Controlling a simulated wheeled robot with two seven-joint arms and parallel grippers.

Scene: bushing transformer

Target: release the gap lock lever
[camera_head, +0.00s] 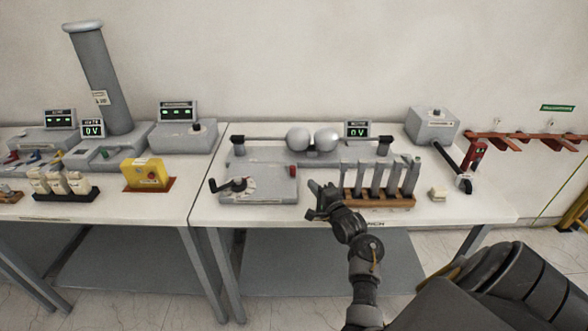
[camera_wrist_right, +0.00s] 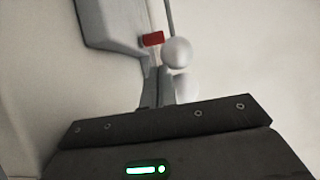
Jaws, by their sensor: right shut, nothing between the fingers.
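The small red lever (camera_head: 292,171), which I take to be the gap lock lever, is at the back right corner of the grey crank box (camera_head: 258,190). It also shows in the right wrist view as a red block (camera_wrist_right: 153,39) beside the grey housing. My right gripper (camera_head: 317,188) is shut and empty, just right of the box. In the right wrist view its closed fingers (camera_wrist_right: 158,85) point toward the red block, with a visible gap between them in the picture. I cannot tell the exact depth between them. My left gripper is not in view.
Two grey spheres (camera_head: 313,139) on a horizontal rod stand behind the box. A black crank handle (camera_head: 232,185) is on the box's left. A wooden rack (camera_head: 378,199) with upright grey bars stands close to the right of my gripper. The table front (camera_head: 270,214) is clear.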

